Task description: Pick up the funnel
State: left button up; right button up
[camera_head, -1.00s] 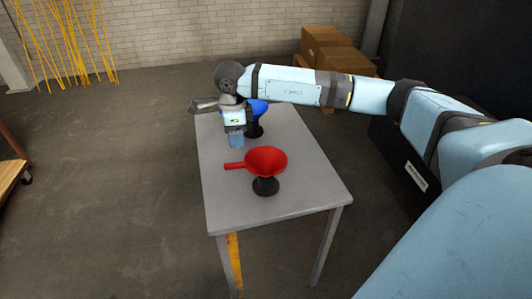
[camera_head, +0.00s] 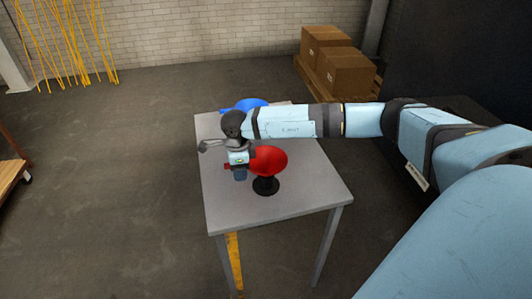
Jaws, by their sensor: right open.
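A red funnel (camera_head: 269,160) sits in a black stand (camera_head: 266,186) near the front of the grey table (camera_head: 299,193). A blue funnel (camera_head: 252,103) is farther back on the table, its lower part hidden behind my right arm. My right gripper (camera_head: 240,175) points down at the left of the red funnel, over its handle (camera_head: 227,166). The gripper hides most of that handle, and I cannot tell whether they touch. The right gripper is open. My left gripper is not in view.
Cardboard boxes (camera_head: 343,69) on a pallet stand at the back right. A wooden cart (camera_head: 11,168) is at the left edge. Yellow strands (camera_head: 68,35) hang by the brick wall. The floor left of the table is clear.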

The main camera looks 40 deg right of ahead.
jog(key=shift+f, duration=0.2)
jog(key=shift+c, duration=0.5)
grip_shut()
jog(key=shift+r, duration=0.1)
